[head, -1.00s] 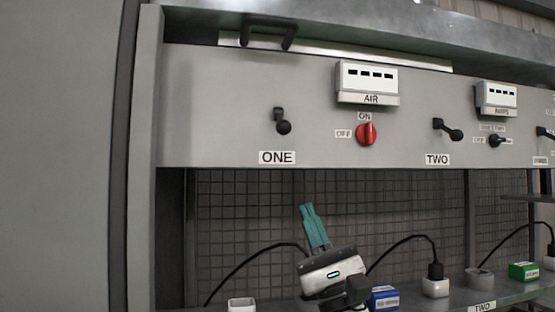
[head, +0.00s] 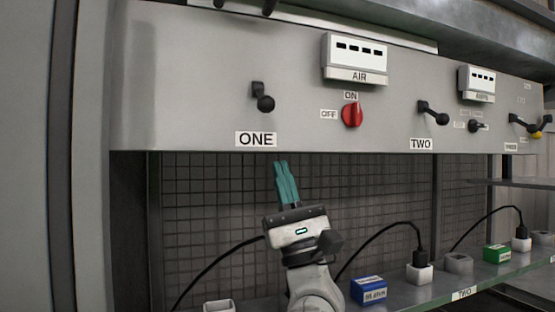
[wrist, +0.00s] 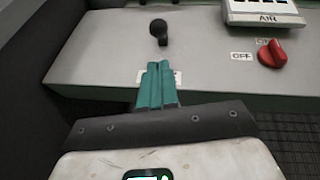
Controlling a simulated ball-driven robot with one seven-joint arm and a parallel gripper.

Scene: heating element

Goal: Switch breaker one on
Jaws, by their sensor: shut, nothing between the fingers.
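Breaker one is a black lever with a ball knob (head: 264,102) on the grey panel, above the label ONE (head: 256,139). The knob also shows in the wrist view (wrist: 159,30), beyond my fingertips. My gripper (head: 283,164) is upright with its teal fingers together and empty. In the head view its tips are just below the panel's lower edge, a little right of the label. In the wrist view my gripper (wrist: 158,66) points toward the knob, apart from it, and hides much of the label.
A red AIR knob (head: 352,114) sits right of the lever under a white meter (head: 355,60). Breaker two's lever (head: 433,113) is further right. A shelf below holds a blue box (head: 369,290), a green box (head: 497,253) and black cables. Wire mesh stands behind my arm.

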